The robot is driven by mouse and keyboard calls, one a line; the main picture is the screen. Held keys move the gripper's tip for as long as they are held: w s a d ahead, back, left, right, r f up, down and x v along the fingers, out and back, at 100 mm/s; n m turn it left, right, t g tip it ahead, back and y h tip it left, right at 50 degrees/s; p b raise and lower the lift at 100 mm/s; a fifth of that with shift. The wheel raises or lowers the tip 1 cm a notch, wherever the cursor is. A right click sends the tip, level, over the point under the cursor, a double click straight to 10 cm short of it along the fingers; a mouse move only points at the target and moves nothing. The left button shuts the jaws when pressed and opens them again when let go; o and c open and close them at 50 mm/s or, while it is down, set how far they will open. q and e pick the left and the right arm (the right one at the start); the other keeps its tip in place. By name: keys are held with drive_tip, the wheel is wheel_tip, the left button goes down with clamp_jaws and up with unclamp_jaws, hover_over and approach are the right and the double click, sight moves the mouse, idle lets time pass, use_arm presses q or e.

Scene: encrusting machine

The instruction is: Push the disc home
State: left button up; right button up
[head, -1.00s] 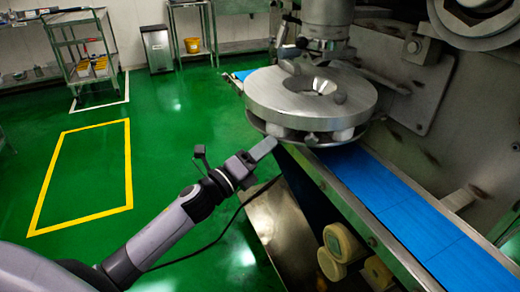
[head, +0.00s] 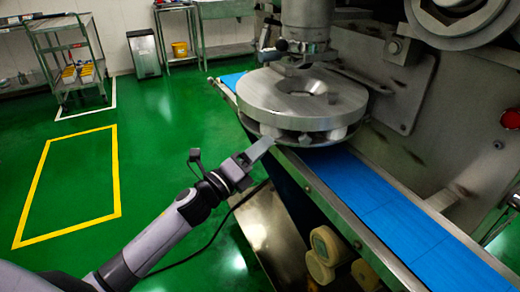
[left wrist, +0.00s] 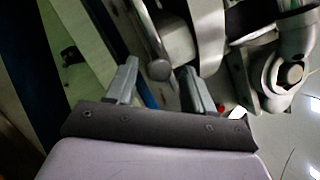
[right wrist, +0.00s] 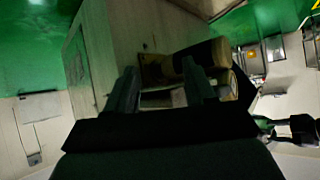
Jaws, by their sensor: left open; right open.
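The round metal disc (head: 270,98) sits level on the machine above the blue belt, with a hole near its middle and a lower plate under it. My left gripper (head: 268,142) is at the front left edge of the disc assembly, its finger tips close to the rim; I cannot tell whether they touch. In the left wrist view my left gripper (left wrist: 160,85) is open, with a rounded metal knob (left wrist: 160,70) seen between its fingers. My right gripper (right wrist: 160,88) is open and empty in the right wrist view, and out of the head view.
The blue conveyor belt (head: 390,215) runs under the disc toward the lower right. The machine's grey wall (head: 460,110) stands behind it. Round cream knobs (head: 325,245) stick out below the belt. Green floor (head: 150,150) on the left is clear. A shelf cart (head: 68,60) stands far off.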

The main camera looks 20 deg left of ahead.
use_arm(q)
drive_tip(key=v, duration=0.6)
drive_tip(key=shift+s, duration=0.35)
drive_tip(key=shift+a+f, duration=0.1)
